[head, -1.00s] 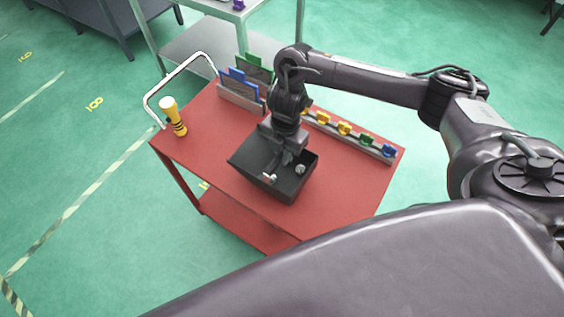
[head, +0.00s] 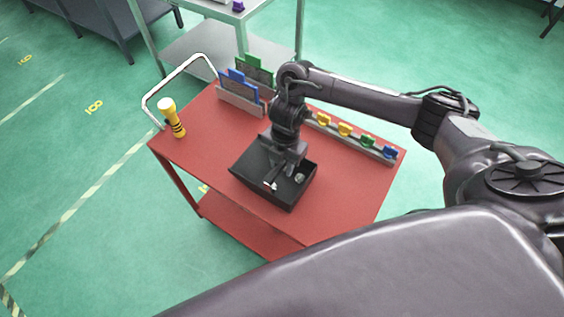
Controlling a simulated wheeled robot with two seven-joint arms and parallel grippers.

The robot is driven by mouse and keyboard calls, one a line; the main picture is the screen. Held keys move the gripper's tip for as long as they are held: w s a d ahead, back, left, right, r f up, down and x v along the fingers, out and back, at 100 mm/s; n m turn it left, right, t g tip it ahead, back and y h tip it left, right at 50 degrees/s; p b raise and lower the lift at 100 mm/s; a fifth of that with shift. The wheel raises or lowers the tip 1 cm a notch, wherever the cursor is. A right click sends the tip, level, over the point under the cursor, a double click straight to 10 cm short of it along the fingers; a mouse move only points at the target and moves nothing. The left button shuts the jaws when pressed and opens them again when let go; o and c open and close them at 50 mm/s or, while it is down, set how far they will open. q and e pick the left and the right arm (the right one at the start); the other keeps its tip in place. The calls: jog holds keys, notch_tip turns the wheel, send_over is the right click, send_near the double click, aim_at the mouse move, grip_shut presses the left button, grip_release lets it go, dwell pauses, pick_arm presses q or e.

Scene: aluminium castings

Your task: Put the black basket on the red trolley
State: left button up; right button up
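The black basket (head: 291,201) is over the middle of the red trolley (head: 352,190), near its front edge. It looks level and resting on the top or just above it; I cannot tell which. Small light metal pieces (head: 299,178) show inside it. My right gripper (head: 279,176) reaches down into the basket from above and appears shut on it; its fingertips are partly hidden by its own body. My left gripper is out of view.
A grey metal table (head: 205,45) stands behind. The trolley's right front is clear.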

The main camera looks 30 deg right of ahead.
jog(key=shift+w+r, duration=0.1)
jog(key=shift+r, duration=0.25)
notch_tip(320, 180, up, 12)
jog(key=d+p, duration=0.1)
jog(key=p, duration=0.1)
jog(key=shift+w+f+p, duration=0.25)
jog(key=shift+w+p, duration=0.05)
jog(key=shift+p, duration=0.1)
jog(key=shift+d, duration=0.1)
